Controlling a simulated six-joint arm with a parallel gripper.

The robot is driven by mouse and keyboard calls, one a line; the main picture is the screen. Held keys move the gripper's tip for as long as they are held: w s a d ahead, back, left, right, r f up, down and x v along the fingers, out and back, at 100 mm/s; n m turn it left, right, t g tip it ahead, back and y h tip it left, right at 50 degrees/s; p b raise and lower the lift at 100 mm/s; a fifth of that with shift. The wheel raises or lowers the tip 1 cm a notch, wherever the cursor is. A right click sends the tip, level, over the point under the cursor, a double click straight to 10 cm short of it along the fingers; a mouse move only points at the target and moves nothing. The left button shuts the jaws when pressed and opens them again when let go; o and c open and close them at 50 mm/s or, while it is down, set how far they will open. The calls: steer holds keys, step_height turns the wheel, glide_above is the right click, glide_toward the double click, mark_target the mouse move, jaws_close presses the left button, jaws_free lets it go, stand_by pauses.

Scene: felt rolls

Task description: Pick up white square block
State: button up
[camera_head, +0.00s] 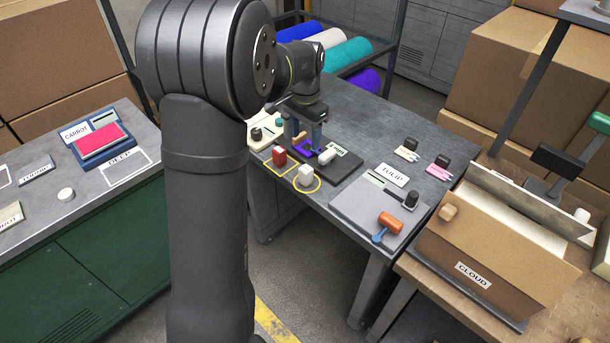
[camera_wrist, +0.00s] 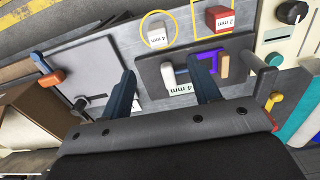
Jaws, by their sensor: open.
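The white square block (camera_head: 305,176) stands on the table inside a yellow circle outline. In the wrist view it shows as a white block (camera_wrist: 157,36) with a small dark marking, near the top. My gripper (camera_head: 302,139) is over the dark device behind the block. Its two blue-grey fingers are spread apart, with nothing held between them, in the wrist view (camera_wrist: 166,90). The block is apart from the fingers and lies beyond their tips in the wrist view.
A red block (camera_head: 280,156) stands beside it in a yellow square outline. A grey plate with an orange-headed lever (camera_head: 391,222) is to the right.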

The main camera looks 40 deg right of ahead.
mark_target(306, 169)
step_height(306, 169, down, 9)
steer(key=shift+f, duration=0.15)
steer(key=shift+s+f, duration=0.15)
steer(key=shift+f, duration=2.6)
steer(key=shift+c, duration=0.3)
jaws_close()
steer(key=shift+r, duration=0.1)
steer(key=shift+r, duration=0.1)
